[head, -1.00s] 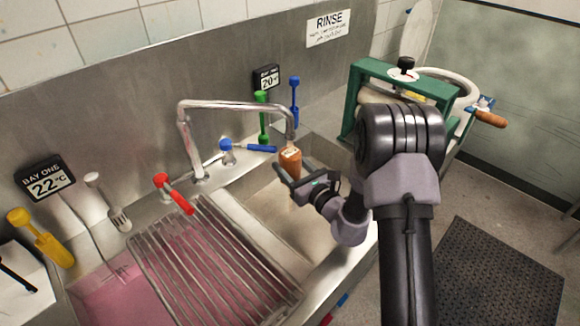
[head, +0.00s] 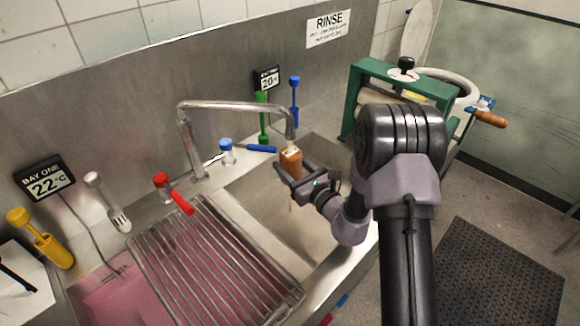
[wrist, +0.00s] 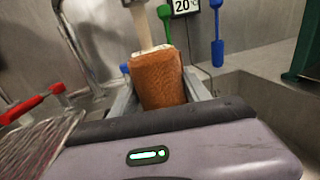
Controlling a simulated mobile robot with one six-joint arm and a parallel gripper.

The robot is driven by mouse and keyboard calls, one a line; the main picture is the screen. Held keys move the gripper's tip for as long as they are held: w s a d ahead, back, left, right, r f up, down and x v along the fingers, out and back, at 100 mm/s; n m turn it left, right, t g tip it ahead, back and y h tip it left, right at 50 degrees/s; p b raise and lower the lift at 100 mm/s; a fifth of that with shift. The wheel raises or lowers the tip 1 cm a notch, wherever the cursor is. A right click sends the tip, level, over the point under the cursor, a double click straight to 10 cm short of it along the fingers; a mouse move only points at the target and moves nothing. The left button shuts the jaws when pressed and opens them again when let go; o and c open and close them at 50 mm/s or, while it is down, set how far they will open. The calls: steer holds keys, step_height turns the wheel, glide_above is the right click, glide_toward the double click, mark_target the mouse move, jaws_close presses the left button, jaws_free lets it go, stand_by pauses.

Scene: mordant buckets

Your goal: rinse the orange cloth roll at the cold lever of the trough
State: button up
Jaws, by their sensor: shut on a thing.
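My gripper (head: 299,178) is shut on the orange cloth roll (head: 290,163) and holds it upright over the trough basin, right under the spout (head: 290,132). In the wrist view the roll (wrist: 159,80) stands between the two fingers. A pale stream (wrist: 142,26) comes down from the spout onto the roll's top. In the head view a thin orange trickle shows below the roll. The blue cold lever (head: 261,149) points right from its tap base, behind the roll. The red lever (head: 181,203) is left of the spout's foot.
A wire rack (head: 215,262) lies over a pink bath at left. Green and blue tools (head: 262,118) stand by the back wall. A green-framed wringer (head: 352,100) stands right of the trough. The basin (head: 262,205) under the roll is clear.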

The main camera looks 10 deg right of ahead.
steer(key=shift+w+d, duration=0.25)
steer(key=shift+w, duration=0.05)
steer(key=shift+s, duration=0.1)
steer(key=shift+s+a, duration=0.35)
steer(key=shift+w+d, duration=0.35)
steer(key=shift+w, duration=0.1)
steer(key=shift+s, duration=0.1)
